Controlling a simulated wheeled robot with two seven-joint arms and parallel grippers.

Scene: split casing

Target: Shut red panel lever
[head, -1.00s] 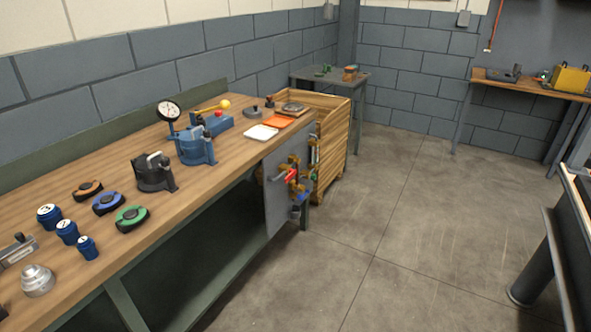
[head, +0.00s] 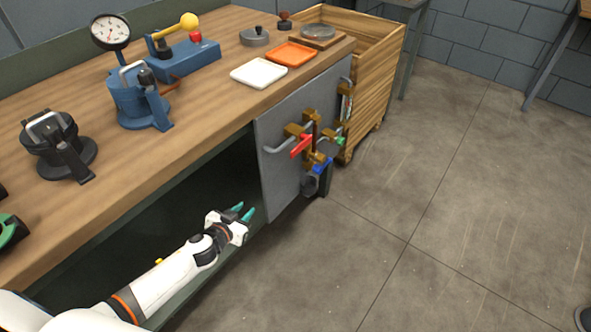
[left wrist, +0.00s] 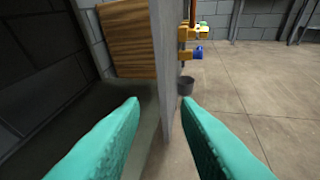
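The red lever (head: 301,146) sits on brass pipework on the outer face of a grey panel (head: 281,170) at the end of the workbench. It sticks out toward the lower left. My left gripper (head: 244,212) is open and empty, below and left of the panel. In the left wrist view its teal fingers (left wrist: 162,115) are spread, with the panel edge (left wrist: 165,70) ahead between them. The red lever does not show clearly there. My right gripper is not in view.
A blue handle (head: 322,166) and a green handle (head: 339,141) are on the same pipework. A dark cup (left wrist: 185,85) hangs low on the panel. The wooden crate (head: 375,75) stands behind. The floor (head: 440,200) to the right is clear.

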